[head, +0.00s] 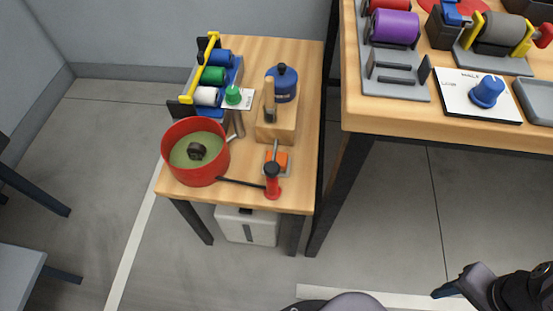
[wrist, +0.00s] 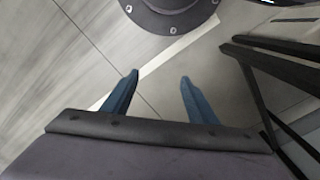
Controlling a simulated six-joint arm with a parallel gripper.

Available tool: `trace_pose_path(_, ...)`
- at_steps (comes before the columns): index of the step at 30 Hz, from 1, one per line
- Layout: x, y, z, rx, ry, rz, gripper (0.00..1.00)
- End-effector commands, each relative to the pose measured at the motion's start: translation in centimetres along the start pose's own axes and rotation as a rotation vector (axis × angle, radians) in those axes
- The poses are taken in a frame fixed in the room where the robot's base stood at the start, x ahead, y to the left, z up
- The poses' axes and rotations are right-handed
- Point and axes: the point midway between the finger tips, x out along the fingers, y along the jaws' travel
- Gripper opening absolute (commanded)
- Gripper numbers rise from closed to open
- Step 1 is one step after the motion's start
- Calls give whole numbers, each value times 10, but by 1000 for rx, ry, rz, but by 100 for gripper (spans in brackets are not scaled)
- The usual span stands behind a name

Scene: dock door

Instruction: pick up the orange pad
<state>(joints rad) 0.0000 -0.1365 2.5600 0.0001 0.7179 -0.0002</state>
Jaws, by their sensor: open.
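The orange pad (head: 281,158) is a small orange square near the front right of the small wooden table in the head view. It seems to lie on a small grey holder, and a thin grey rod and a red-handled tool (head: 272,182) partly cover it. My gripper (wrist: 158,78) is open and empty in the wrist view, its two blue fingers apart above the grey floor. In the head view my gripper (head: 447,290) shows at the lower right, far from the pad. The pad is not in the wrist view.
On the small table (head: 308,75) stand a red bowl (head: 178,178), a wooden block (head: 277,125) with a blue-topped item, and a rack of rolls (head: 213,75). A larger bench (head: 400,122) with rolls and a blue knob (head: 487,92) stands right. Open floor lies in front.

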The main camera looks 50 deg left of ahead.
Motion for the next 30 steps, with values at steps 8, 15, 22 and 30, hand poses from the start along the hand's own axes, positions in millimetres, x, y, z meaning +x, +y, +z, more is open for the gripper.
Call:
trace_pose_path(8,-18,-10,0,-48,-18,-7,53)
trace_pose_path(15,-96,-54,11,-284,-114,-41,53)
trace_pose_path(22,-203,-113,45,-633,-263,-93,53)
trace_pose_path(30,-325,-162,103,-1038,-447,-153,53)
